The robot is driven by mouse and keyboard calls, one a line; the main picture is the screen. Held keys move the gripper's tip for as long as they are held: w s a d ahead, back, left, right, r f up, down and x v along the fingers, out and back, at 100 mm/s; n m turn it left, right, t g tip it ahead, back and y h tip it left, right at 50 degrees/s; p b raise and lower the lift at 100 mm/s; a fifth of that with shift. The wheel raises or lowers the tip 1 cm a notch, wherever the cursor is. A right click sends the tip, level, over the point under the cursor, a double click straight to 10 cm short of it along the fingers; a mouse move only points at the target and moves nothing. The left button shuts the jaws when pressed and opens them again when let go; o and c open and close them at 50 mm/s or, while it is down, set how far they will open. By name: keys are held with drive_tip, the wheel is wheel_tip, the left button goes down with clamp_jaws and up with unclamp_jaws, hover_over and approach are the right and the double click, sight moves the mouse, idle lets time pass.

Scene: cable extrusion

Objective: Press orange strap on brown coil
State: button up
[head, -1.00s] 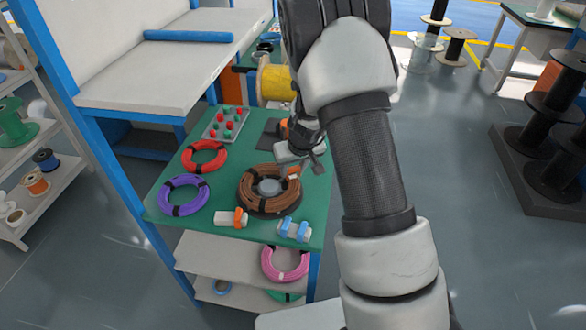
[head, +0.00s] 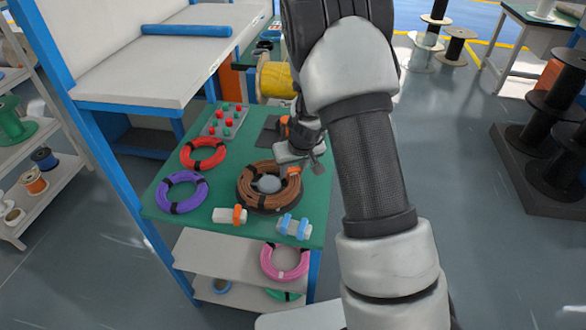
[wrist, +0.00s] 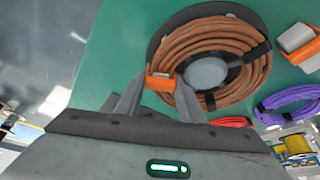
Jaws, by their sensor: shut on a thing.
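The brown coil (head: 252,190) lies on the green table around a grey round hub (head: 268,184); it also shows in the wrist view (wrist: 215,40). Black bands wrap parts of it. My gripper (wrist: 159,82) is shut on the orange strap (wrist: 160,81), held at the coil's edge. In the head view the orange strap (head: 294,171) shows at the coil's upper right side, and my wrist hides most of the fingers. I cannot tell whether the strap is pressed fully onto the coil.
On the green table (head: 322,205) lie a red coil (head: 203,142), a purple coil (head: 163,193), a white block with an orange strap (head: 222,215), a block with blue straps (head: 284,224) and a tray of red and green pieces (head: 212,129). A yellow spool (head: 274,80) stands behind.

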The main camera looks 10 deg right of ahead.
drive_tip(key=shift+s+f+b, duration=0.1)
drive_tip(key=shift+f+b, duration=0.55)
drive_tip(key=shift+b, duration=0.05)
idle(1.2)
drive_tip(key=o, duration=0.9)
drive_tip(key=shift+a+r, duration=0.1)
drive_tip(key=shift+a+r, duration=0.1)
drive_tip(key=shift+r, duration=0.15)
wheel_tip(320, 180, up, 3)
drive_tip(key=shift+a+f+p, duration=0.1)
drive_tip(key=shift+p, duration=1.15)
drive_tip(key=shift+d+r+p, duration=0.15)
drive_tip(key=shift+r+p, duration=0.75)
drive_tip(key=shift+r, duration=0.3)
drive_tip(key=shift+d+r+p, duration=0.15)
drive_tip(key=shift+r+p, duration=0.7)
drive_tip(key=shift+r, duration=0.3)
